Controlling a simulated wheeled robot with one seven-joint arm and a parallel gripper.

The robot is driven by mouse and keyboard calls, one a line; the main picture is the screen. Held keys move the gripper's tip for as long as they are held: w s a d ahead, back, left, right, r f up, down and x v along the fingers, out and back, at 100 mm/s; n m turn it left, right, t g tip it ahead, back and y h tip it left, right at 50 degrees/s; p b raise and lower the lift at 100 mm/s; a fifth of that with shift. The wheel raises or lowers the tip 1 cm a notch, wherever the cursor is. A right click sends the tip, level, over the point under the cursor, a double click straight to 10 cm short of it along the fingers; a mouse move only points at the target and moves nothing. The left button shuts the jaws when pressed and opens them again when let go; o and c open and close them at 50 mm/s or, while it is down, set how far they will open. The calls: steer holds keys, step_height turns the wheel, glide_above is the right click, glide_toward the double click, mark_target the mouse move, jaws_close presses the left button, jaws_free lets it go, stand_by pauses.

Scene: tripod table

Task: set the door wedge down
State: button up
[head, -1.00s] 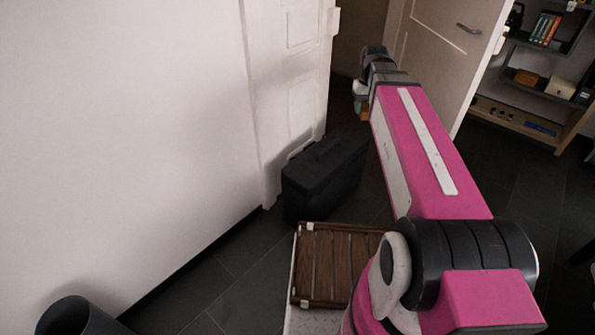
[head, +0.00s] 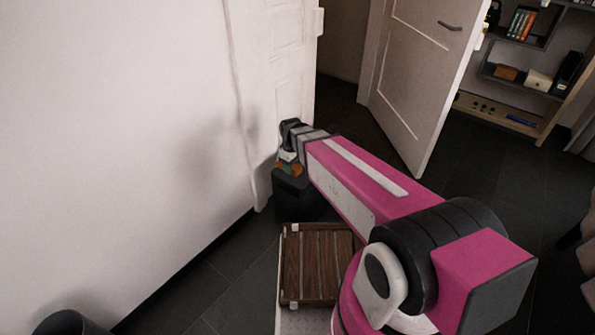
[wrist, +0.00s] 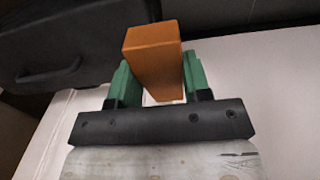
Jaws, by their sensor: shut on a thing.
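The door wedge (wrist: 153,58) is an orange block. It stands between the two green fingers of my gripper (wrist: 160,84) in the wrist view, and the gripper is shut on it. In the head view my gripper (head: 289,168) is at the far end of my pink arm, near the white door frame. It appears over or in front of the black case (head: 295,203); the exact gap cannot be told. The wedge is only a small orange patch there. In the wrist view the case (wrist: 70,40), with its handle, lies at upper left, apart from the wedge.
A brown slatted wooden tray (head: 318,268) lies in front of the case. A beige door (head: 415,80) stands open at the back, and a shelf unit (head: 525,75) is at upper right. A dark bin (head: 70,323) is at lower left.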

steer(key=w+d+f, duration=0.1)
steer(key=w+f, duration=0.1)
steer(key=w, duration=0.1)
steer(key=w+d+f, duration=0.1)
steer(key=w+f, duration=0.1)
steer(key=w, duration=0.2)
steer(key=w+d+f, duration=0.1)
steer(key=w+f, duration=0.2)
steer(key=w, duration=0.1)
steer(key=shift+d, duration=0.25)
steer(key=shift+f, duration=2.05)
steer(key=shift+f, duration=0.1)
steer(key=o, duration=1)
steer(key=shift+c, duration=0.2)
